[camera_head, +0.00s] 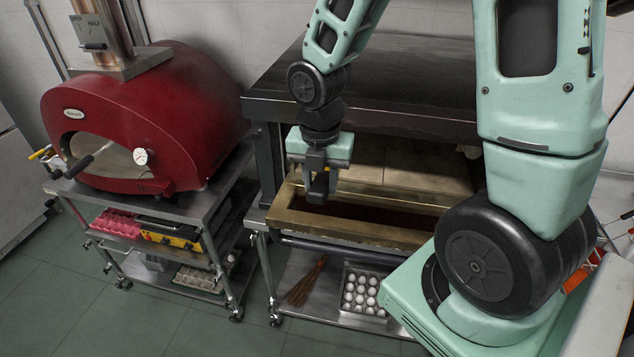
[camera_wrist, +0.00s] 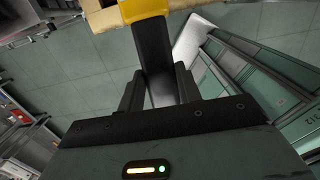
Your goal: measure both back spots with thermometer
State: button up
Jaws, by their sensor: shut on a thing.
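My gripper (camera_head: 320,188) hangs in front of the mouth of the right oven (camera_head: 365,100), which has a dark top and a pale deck inside. It is shut on the thermometer, whose black handle (camera_wrist: 153,60) stands between the fingers and whose yellow head (camera_wrist: 143,9) is at the top of the wrist view. In the head view the thermometer is mostly hidden by the gripper. The left oven (camera_head: 150,115) is a red dome with a dial on its front. The back spots are not visible in either oven.
A brass-coloured frame (camera_head: 285,218) juts out below the right oven's mouth, under my gripper. A metal stand (camera_head: 215,200) carries the red oven. A lower shelf holds a tray of eggs (camera_head: 362,292) and a brush (camera_head: 303,287). The tiled floor (camera_head: 60,310) in front is clear.

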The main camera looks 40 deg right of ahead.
aim_at(326, 172)
jog(key=shift+w+d+f+p, duration=0.2)
jog(key=shift+w+d, duration=0.3)
jog(key=shift+d, duration=0.15)
jog(key=shift+w+d+f+p, duration=0.2)
jog(key=shift+w+d, duration=0.35)
jog(key=shift+d, duration=0.15)
jog(key=shift+w+d+f+p, duration=0.2)
jog(key=shift+w+d, duration=0.3)
jog(key=shift+d, duration=0.15)
jog(key=shift+a+f, duration=0.1)
dwell(0.6)
